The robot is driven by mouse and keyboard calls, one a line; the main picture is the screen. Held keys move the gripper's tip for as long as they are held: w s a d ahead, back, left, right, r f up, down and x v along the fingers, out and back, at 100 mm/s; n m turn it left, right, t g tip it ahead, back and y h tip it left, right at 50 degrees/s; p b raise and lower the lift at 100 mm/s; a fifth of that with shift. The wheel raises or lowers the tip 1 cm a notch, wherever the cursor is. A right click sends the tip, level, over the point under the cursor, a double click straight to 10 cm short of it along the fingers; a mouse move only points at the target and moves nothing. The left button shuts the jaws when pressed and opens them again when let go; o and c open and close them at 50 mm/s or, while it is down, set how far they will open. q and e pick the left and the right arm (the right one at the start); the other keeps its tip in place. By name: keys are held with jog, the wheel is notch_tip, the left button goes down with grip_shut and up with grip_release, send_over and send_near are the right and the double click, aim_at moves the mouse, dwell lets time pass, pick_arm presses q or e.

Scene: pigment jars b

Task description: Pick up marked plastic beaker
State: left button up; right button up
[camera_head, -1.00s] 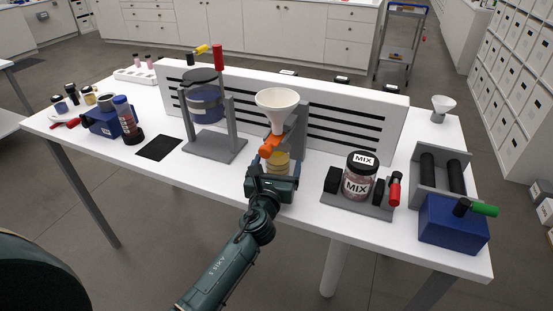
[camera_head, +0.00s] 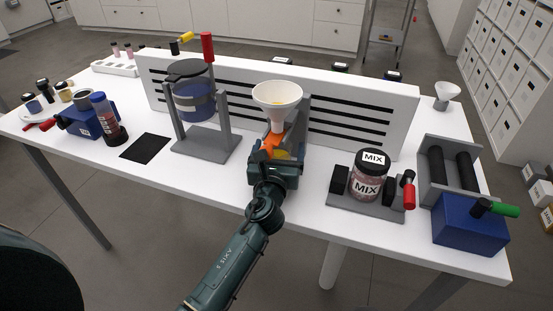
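A small beaker with amber contents (camera_head: 284,153) stands under the white funnel (camera_head: 277,98) and its orange valve (camera_head: 270,142), mostly hidden behind my gripper. Any mark on it is not visible. My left gripper (camera_head: 276,166) reaches in from the lower left and is right at the beaker, seen from behind. Its fingers are hidden, so I cannot tell whether they are closed on the beaker. My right gripper is not in view.
A slotted white panel (camera_head: 350,105) stands behind the funnel stand. A stand with a blue vessel (camera_head: 195,103) is to the left. A jar labelled MIX (camera_head: 368,178) on a grey base and a blue box with rollers (camera_head: 468,226) are to the right. A black mat (camera_head: 146,146) lies left.

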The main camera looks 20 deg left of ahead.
pick_arm(q)
jog(key=shift+c, duration=0.2)
jog(key=c, duration=1)
jog(key=shift+c, duration=0.8)
jog(key=shift+r, duration=0.1)
